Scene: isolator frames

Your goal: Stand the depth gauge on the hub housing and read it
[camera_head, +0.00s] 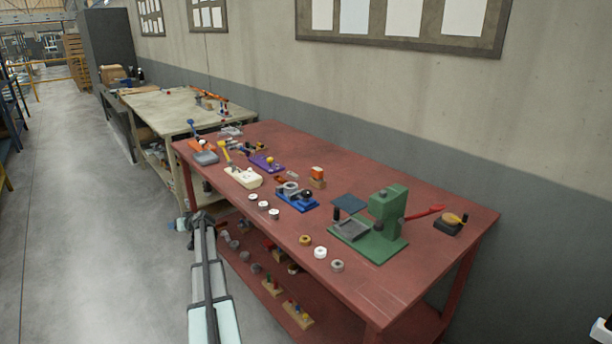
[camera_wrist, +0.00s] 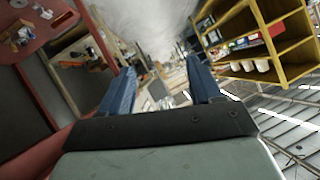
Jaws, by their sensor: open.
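I cannot tell for sure which item is the depth gauge or the hub housing at this size. On the red bench (camera_head: 400,292) in the head view, a blue fixture (camera_head: 312,205) carries a grey ring-like part (camera_head: 291,187) and a black knob, and an orange-topped block (camera_head: 318,174) stands behind it.
A green lever press (camera_head: 388,212) stands on the bench's right half. Several small rings (camera_head: 320,252) line the front edge. A cream fixture (camera_head: 243,177) and a purple one (camera_head: 267,163) lie left. A yellow shelf (camera_wrist: 262,62) shows in the wrist view. The bench's right front corner is clear.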

